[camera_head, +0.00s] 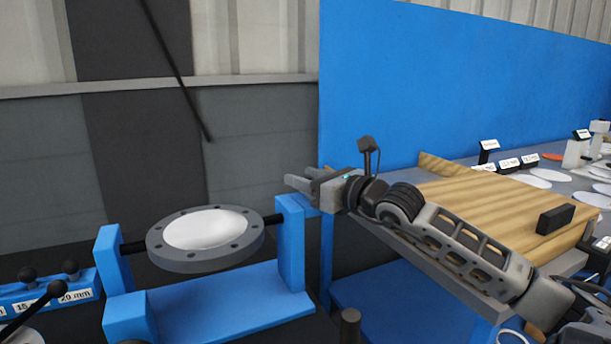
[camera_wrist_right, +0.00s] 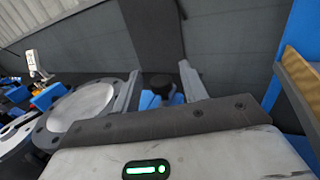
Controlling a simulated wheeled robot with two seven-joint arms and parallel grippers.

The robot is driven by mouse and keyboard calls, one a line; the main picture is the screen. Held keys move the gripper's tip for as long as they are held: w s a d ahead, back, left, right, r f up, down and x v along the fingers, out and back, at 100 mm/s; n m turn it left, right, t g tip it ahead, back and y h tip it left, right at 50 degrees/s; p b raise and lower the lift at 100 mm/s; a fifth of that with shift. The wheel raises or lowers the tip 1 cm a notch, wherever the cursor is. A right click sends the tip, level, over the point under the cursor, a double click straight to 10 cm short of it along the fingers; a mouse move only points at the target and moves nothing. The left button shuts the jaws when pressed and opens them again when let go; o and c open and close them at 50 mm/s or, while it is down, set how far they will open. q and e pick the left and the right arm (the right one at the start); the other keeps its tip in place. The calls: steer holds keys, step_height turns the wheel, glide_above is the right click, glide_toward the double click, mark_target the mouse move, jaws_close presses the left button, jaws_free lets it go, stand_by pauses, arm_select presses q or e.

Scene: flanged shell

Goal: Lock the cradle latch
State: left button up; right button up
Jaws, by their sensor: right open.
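The blue cradle (camera_head: 291,245) holds the grey flanged shell (camera_head: 180,262), with its pale round face up, on a dark axle between two uprights. My right gripper (camera_head: 300,183) is open and empty, just above and behind the cradle's right upright. In the right wrist view, its two fingers (camera_wrist_right: 161,84) stand apart, with a dark round knob (camera_wrist_right: 158,83) on a blue part showing between them. The knob looks like the cradle latch, but I cannot tell whether it is locked. The flanged shell (camera_wrist_right: 55,125) is left of the fingers there. My left gripper is not in view.
A wooden board (camera_head: 480,205) lies on the bench at right, with a black block (camera_head: 556,219) on it. A blue panel (camera_head: 450,80) stands behind. A labelled blue rack (camera_head: 70,292) with black knobs is at lower left. A dark post (camera_head: 350,326) stands in front.

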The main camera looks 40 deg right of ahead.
steer(key=shift+w, duration=0.3)
steer(key=shift+c, duration=0.3)
